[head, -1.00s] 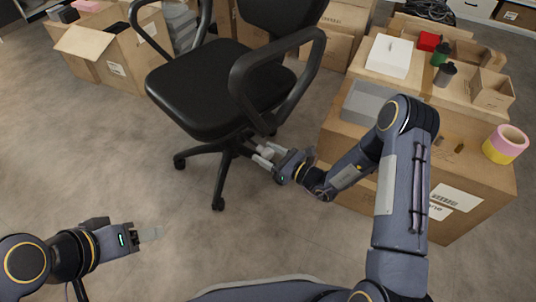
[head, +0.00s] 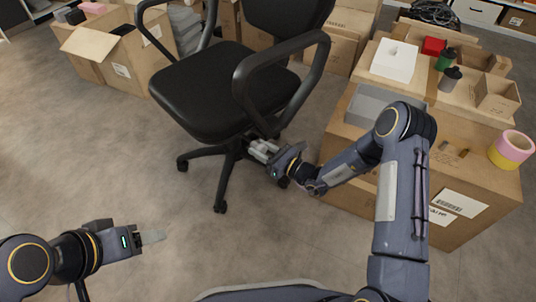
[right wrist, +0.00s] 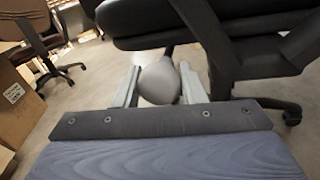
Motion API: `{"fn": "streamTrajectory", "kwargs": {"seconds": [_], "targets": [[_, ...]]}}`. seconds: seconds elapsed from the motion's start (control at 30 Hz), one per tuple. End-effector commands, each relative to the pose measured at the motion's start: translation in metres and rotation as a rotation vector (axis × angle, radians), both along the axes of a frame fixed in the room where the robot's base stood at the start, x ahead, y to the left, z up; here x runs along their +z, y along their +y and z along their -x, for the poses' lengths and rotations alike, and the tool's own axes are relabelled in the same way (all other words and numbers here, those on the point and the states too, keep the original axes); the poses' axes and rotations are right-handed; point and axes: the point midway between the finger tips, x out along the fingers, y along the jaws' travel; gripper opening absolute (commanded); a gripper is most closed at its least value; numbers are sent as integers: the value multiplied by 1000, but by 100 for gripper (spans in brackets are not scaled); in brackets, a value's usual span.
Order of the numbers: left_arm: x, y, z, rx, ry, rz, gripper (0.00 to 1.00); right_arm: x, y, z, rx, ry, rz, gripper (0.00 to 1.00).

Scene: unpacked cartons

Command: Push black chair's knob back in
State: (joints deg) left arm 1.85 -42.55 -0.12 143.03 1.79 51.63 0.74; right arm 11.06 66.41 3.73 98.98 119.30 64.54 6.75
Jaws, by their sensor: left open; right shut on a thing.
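The black chair (head: 205,88) stands upright on the floor in the middle of the head view. Its grey rounded knob (right wrist: 160,82) shows under the seat in the right wrist view, between the two fingers of my right gripper (head: 262,150). That gripper is shut on the knob, low beside the chair's column. In the head view the fingers largely cover the knob, so how far it is pushed in cannot be told. My left gripper (head: 150,237) is open and empty above the floor at lower left, well away from the chair.
More cartons (head: 112,58) stand behind and left of the chair. The floor (head: 110,165) at front left is clear.

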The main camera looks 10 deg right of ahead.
Motion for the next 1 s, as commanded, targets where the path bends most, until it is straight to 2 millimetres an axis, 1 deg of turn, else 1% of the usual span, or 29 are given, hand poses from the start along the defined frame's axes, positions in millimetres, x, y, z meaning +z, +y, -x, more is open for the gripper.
{"fn": "streamTrajectory", "kwargs": {"seconds": [0.23, 0.27, 0.3, 0.4, 0.63, 0.73, 0.87, 1.0], "targets": [[0, 0, 0, 0, 0, 0, 58, 0, 0, -3, -4, 0, 2, 0], [0, 0, 0, 0, 0, 0, 58, 0, 0, -3, -5, 0, 1, 41], [0, 0, 0, 0, 0, 0, 58, 1, 0, -3, -5, 0, 1, 46], [0, 0, 0, 0, 0, 0, 58, 0, 0, -2, -4, 0, 1, 57], [0, 0, 0, 0, 0, 0, 58, 1, 0, -2, -4, 0, 1, 57], [2, 0, 0, 0, 0, 0, 58, 1, -4, 1, -5, 1, 1, 57], [10, 0, 0, 0, 0, 0, 58, 3, -17, 12, -7, 4, 0, 57], [17, 0, 0, 0, 0, 0, 58, 3, -36, 29, -7, 2, 1, 57]]}}
